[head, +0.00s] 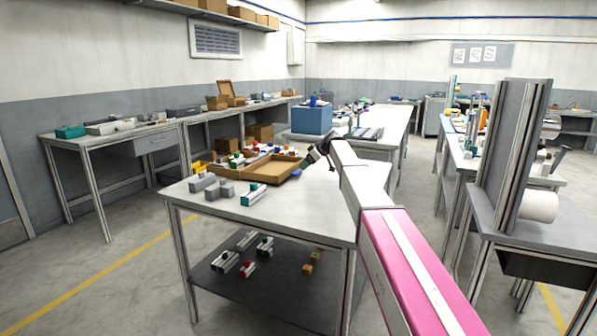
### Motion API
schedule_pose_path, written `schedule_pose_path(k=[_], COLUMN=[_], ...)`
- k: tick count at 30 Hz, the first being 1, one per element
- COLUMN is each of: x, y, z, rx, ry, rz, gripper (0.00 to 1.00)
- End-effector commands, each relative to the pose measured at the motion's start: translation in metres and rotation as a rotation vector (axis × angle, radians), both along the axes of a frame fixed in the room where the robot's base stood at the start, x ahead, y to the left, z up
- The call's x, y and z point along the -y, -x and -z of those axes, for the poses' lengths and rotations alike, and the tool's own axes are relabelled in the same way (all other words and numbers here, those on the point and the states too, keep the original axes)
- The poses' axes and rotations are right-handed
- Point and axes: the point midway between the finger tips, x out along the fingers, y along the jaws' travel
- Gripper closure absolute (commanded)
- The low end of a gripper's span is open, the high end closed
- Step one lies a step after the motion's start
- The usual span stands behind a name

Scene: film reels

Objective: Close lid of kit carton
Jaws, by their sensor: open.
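A low brown carton (272,173) lies on the near white table, with brown panels spread open. Red, white and green small parts show at its back left; whether they lie inside or behind it I cannot tell. My arm reaches in from the lower right. My dark gripper (312,157) is at the right edge of the carton, open and seemingly empty. It is small and partly hidden by my arm, and I cannot tell if it touches the carton. Another brown carton with a raised lid (226,88) stands on the back bench.
A blue box (311,119) stands behind. The table's front right is clear. A grey post (515,150) rises at right.

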Motion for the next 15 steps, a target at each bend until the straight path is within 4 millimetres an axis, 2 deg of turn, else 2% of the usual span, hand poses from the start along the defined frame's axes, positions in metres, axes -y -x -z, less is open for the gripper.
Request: schedule_pose_path(k=[6, 15], x=[-0.025, -0.041], y=[-0.01, -0.015], z=[0.027, 0.043], rx=[-0.001, 0.0], ry=[0.001, 0.0], rz=[-0.001, 0.0], gripper=[0.11, 0.11])
